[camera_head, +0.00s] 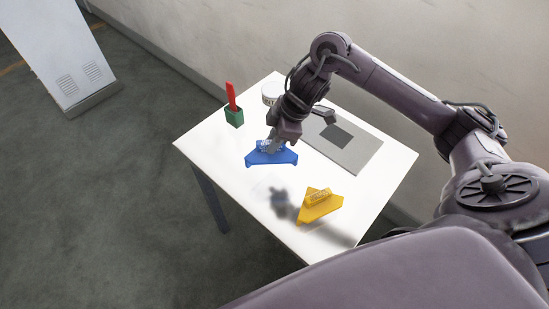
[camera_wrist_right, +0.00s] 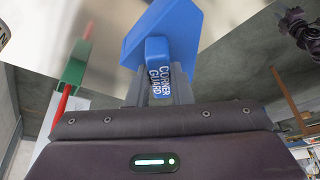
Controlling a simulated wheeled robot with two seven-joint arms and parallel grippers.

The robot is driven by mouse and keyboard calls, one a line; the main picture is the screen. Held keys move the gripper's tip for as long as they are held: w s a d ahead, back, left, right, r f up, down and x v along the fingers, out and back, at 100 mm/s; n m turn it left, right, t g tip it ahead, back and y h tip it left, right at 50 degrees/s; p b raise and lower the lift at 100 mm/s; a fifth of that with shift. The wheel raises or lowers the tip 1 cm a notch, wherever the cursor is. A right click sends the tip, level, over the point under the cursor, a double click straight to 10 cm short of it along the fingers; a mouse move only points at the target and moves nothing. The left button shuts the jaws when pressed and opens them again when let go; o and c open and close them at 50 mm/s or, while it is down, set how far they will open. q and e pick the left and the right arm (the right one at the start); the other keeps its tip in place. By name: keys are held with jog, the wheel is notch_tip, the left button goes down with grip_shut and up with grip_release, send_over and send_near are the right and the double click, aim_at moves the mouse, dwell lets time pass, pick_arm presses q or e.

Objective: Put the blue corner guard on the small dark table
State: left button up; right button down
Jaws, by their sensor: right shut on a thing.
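The blue corner guard (camera_head: 270,156) is a flat, angular piece with a labelled grip block. My right gripper (camera_head: 275,145) is shut on that block and holds the guard above the white table, with a shadow below it. In the right wrist view the guard (camera_wrist_right: 185,33) is between the fingers (camera_wrist_right: 155,92), with "CORNER GUARD" lettering on the block. I cannot make out a small dark table in either view. My left gripper does not show clearly in either view.
The white table (camera_head: 205,138) also bears a yellow corner guard (camera_head: 320,207), a green holder (camera_head: 234,118) with a red item (camera_head: 231,96), a white round container (camera_head: 272,91) and a grey board (camera_head: 350,155). A white cabinet (camera_head: 62,52) stands far left. Open floor lies left.

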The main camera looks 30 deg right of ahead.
notch_tip(320, 180, down, 2)
jog(key=shift+f, duration=0.25)
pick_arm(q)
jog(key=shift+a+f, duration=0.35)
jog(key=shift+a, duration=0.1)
pick_arm(e)
jog(key=shift+f, duration=2.05)
jog(key=shift+f, duration=0.15)
jog(key=c, duration=1.3)
grip_release()
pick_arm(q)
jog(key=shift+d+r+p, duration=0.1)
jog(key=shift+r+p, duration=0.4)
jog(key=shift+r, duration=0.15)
pick_arm(e)
jog(key=v, duration=1.2)
jog(key=shift+r, duration=0.25)
